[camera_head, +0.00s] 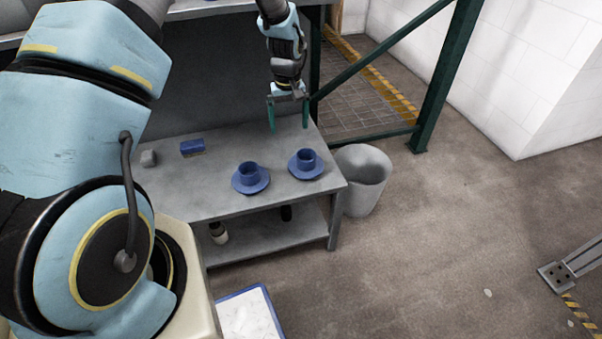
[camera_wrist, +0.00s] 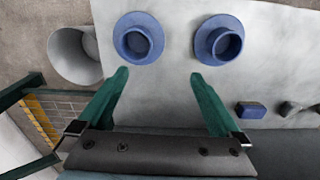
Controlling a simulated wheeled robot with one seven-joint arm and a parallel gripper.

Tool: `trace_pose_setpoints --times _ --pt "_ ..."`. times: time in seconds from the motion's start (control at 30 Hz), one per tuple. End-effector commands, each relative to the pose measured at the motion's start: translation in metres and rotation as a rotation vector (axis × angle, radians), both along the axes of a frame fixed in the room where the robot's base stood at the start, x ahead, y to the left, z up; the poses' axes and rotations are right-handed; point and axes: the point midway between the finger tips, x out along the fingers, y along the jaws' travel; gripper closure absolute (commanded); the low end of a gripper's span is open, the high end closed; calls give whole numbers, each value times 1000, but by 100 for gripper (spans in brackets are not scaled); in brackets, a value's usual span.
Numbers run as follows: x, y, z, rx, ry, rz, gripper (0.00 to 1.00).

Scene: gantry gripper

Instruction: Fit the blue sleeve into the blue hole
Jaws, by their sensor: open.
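Two blue round flanged pieces, each with a short upright open tube, stand apart on the grey table (camera_head: 190,201). The right one (camera_head: 305,163) is the left one in the wrist view (camera_wrist: 138,38). The left one (camera_head: 250,178) is the right one in the wrist view (camera_wrist: 219,40). I cannot tell which is the sleeve and which has the hole. My gripper (camera_head: 289,128) points down, open and empty, above the table behind the two pieces. Its green fingers also show in the wrist view (camera_wrist: 159,74), with neither piece between them.
A blue block (camera_head: 192,147) and a small grey block (camera_head: 148,158) lie at the table's left. A grey bin (camera_head: 362,180) stands on the floor right of the table. A green frame post (camera_head: 440,85) rises at the right. Small items lie on the lower shelf.

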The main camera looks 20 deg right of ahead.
Motion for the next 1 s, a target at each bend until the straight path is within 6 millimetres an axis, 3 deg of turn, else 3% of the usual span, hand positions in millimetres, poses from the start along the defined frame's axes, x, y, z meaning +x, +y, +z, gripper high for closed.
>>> trace_pose_setpoints --times 0.03,0.2,0.43,0.7,1.0 --pt "-3 -10 -15 3 4 -2 0" --pt "-8 -26 -37 7 9 -1 0" --pt "-9 -26 -72 7 10 0 0" --pt "-8 -27 -92 6 8 -2 0" --pt "-8 -31 -132 7 9 -1 0"
